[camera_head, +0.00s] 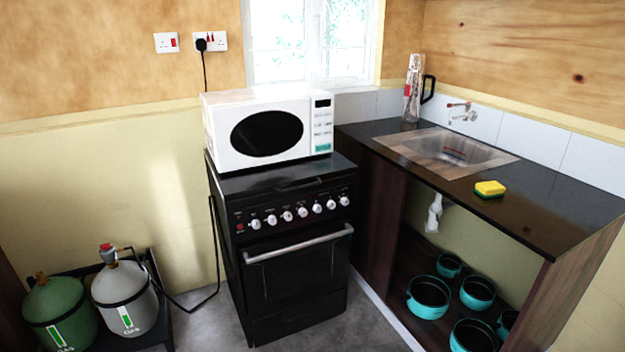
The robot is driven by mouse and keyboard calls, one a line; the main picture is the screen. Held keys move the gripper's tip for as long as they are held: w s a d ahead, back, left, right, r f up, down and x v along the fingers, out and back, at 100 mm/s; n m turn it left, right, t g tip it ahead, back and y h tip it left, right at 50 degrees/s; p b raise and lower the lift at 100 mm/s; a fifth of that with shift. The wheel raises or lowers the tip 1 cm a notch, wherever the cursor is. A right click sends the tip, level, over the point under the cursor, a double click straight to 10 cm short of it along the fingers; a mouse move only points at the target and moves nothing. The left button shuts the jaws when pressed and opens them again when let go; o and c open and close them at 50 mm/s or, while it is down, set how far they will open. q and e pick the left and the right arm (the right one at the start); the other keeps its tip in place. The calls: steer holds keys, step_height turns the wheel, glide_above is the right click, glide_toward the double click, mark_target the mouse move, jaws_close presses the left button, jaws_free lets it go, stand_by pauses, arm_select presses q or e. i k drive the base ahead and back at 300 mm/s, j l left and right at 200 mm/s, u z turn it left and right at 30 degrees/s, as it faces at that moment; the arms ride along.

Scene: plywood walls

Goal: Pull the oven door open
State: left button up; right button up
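The black oven (290,235) stands in the middle of the view against the wall. Its front faces me, a little turned. The oven door (297,275) is shut, with a dark panel. A silver bar handle (298,243) runs across the top of the door. A row of several white knobs sits above the handle. Neither of my grippers is in view, and nothing touches the door or handle.
A white microwave (268,130) sits on top of the oven. A dark counter (530,215) with a sink (450,152) and a yellow sponge (489,189) stands at right, with teal pots below. Gas cylinders (124,300) stand at lower left. Grey floor before the oven looks clear.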

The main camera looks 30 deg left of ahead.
mark_target(283, 271)
steer(key=i+j+u, duration=0.15)
steer(key=i+j, duration=0.55)
steer(key=i+j+u, duration=0.1)
steer(key=i+j, duration=0.5)
steer(key=i+j+u, duration=0.15)
steer(key=i+j, duration=0.4)
steer(key=i, duration=0.3)
